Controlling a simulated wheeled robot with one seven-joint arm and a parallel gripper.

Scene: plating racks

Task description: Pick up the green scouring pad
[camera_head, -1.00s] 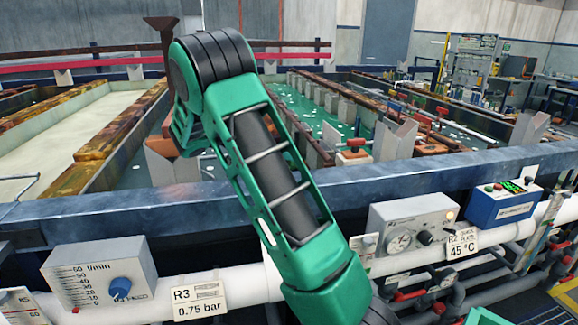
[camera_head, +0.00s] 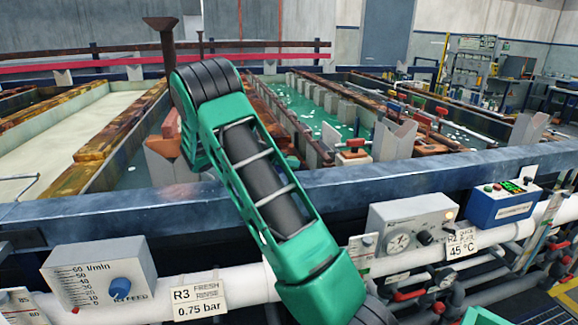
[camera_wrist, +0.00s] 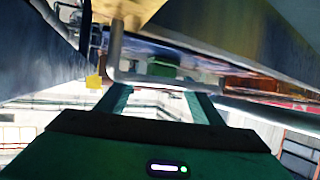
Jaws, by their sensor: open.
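My gripper (camera_wrist: 162,98) shows in the wrist view with its two green fingers apart and nothing visibly held between them. A small dark green patch (camera_wrist: 165,67) lies beyond the fingertips, past a grey bent bar. I cannot tell whether it is the scouring pad. In the head view I cannot make out the green scouring pad, and my own arm hides my gripper.
The grey bent bar (camera_wrist: 150,80) crosses in front of the fingers. A blue tank rim (camera_head: 440,172) runs across the head view, with a flow meter box (camera_head: 98,275) and a gauge box (camera_head: 412,222) before it. Tanks (camera_head: 335,122) lie behind.

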